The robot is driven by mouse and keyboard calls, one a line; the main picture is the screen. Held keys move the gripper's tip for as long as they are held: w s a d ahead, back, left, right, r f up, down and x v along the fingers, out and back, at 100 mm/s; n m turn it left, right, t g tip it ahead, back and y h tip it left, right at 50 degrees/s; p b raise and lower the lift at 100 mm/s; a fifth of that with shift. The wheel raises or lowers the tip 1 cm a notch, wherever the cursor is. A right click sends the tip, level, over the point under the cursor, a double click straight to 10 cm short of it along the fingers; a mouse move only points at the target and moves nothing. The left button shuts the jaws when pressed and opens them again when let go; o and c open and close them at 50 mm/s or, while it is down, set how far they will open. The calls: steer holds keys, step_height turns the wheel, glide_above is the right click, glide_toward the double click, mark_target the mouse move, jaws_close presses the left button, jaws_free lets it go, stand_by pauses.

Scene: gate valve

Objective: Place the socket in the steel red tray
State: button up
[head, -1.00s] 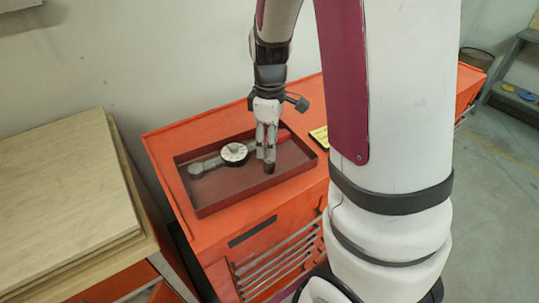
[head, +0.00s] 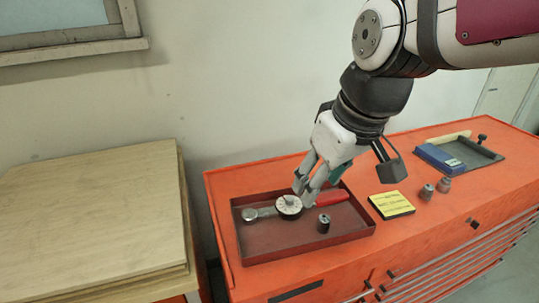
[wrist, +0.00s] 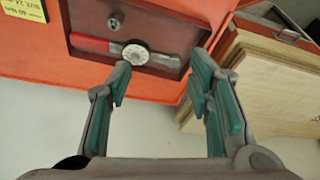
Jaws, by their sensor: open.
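The dark red steel tray (head: 330,239) sits on the orange cabinet top, and it also shows in the wrist view (wrist: 165,16). A small dark grey socket (head: 323,223) stands inside the tray near its front right; in the wrist view the socket (wrist: 115,22) is near the tray's upper part. A torque wrench with a round white dial (head: 289,205) and a red handle lies in the tray behind the socket. My gripper (head: 309,196) is open and empty above the tray's back edge, apart from the socket. Its green-padded fingers (wrist: 158,92) show nothing between them.
Two more grey sockets (head: 436,188) stand on the orange cabinet (head: 470,192) right of a yellow-topped box (head: 391,204). A blue box (head: 440,158) lies in a dark tray at the back right. Pale wooden boards (head: 90,215) are stacked to the left, across a gap.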

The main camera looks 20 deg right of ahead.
steer(key=s+a+r+m+t, duration=0.1)
steer(key=s+a+m, duration=0.1)
steer(key=s, duration=0.3)
steer(key=shift+s+a+r+m+t, duration=0.15)
steer(key=shift+a+r+m+t, duration=0.05)
steer(key=shift+r+m+t, duration=0.15)
stand_by(0.9)
